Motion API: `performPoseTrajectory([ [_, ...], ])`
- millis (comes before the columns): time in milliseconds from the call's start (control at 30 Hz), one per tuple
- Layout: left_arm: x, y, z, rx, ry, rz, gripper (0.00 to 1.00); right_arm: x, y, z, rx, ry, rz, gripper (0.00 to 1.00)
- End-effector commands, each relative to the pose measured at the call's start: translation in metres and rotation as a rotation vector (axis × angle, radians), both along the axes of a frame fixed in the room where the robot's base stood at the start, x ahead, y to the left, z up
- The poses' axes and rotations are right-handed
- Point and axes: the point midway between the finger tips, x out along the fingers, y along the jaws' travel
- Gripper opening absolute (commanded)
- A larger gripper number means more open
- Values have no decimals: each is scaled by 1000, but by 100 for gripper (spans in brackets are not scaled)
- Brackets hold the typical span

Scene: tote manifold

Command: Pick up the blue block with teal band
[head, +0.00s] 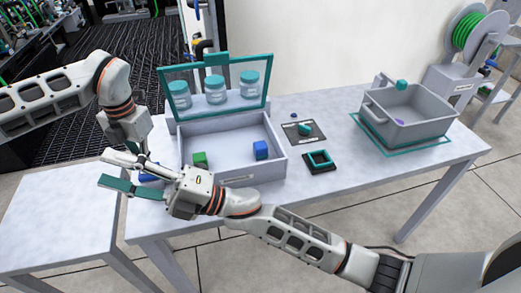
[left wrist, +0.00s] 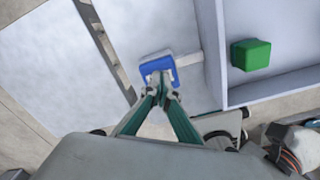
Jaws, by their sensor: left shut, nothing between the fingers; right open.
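A blue block (head: 261,150) sits in the right part of the white open box; a teal band on it cannot be made out. A green block (head: 200,159) sits at the box's left and shows in the left wrist view (left wrist: 250,54). My left gripper (left wrist: 160,96) is shut, its tips over or at a blue U-shaped piece (left wrist: 157,68) with a pale bar, outside the box; contact cannot be told. That piece is partly hidden in the head view (head: 149,173). My right gripper (head: 112,171) is open and empty, left of the box, crossing near the left gripper.
The white box (head: 238,179) has a raised teal-framed lid (head: 215,60) with jars behind it. A grey tote (head: 405,125) stands at the right. Free table lies between mat and tote.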

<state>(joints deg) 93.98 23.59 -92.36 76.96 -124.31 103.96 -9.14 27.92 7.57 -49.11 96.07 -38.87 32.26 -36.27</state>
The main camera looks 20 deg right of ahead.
Motion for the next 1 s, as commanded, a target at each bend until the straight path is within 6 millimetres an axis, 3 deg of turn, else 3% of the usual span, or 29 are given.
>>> performPoseTrajectory([
  [100, 0, 0, -1, 1, 1, 0, 0, -6, -3, 12, -95, -259, 44, 44],
  [167, 0, 0, -1, 1, 1, 0, 0, -11, -6, 9, -159, -396, 74, 44],
  [333, 0, 0, -1, 1, 1, 0, 0, -14, -27, -19, -371, -769, 176, 44],
  [467, 0, 0, -1, 1, 1, 0, 0, 1, -61, -46, -554, -1019, 268, 44],
  [567, 0, 0, -1, 1, 0, 0, 0, 20, -98, -64, -705, -1182, 347, 44],
  [733, 0, 0, -1, 1, 0, 0, 0, 67, -180, -80, -985, -1391, 486, 44],
  [900, 0, 0, -1, 1, 0, 0, 0, 112, -270, -72, -1249, -1490, 607, 44],
  [1000, 0, 0, -1, 1, 0, 0, 0, 129, -312, -61, -1367, -1506, 655, 44],
])
